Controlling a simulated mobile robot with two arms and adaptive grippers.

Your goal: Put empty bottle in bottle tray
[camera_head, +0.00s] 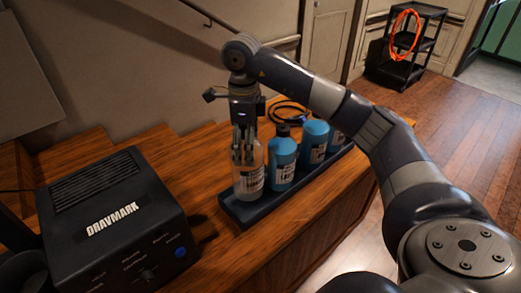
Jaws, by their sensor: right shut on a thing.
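A clear, empty bottle (249,183) with a white label stands upright at the near left end of the dark bottle tray (240,217). My right gripper (244,152) comes down from above and is shut on the top of this bottle. Its fingers hide part of the bottle's neck. I cannot tell whether the bottle's base rests fully on the tray floor. Blue bottles (283,163) stand in a row in the same tray, to the right of the clear bottle. My arm partly hides the farthest one. My left gripper is not in view.
A black Dravmark machine (115,225) stands on the wooden desk at the left. A coiled dark cable (288,110) lies behind the bottles. A black shelf (408,50) with an orange coil stands far off at the right. Bare desk lies in front of the tray.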

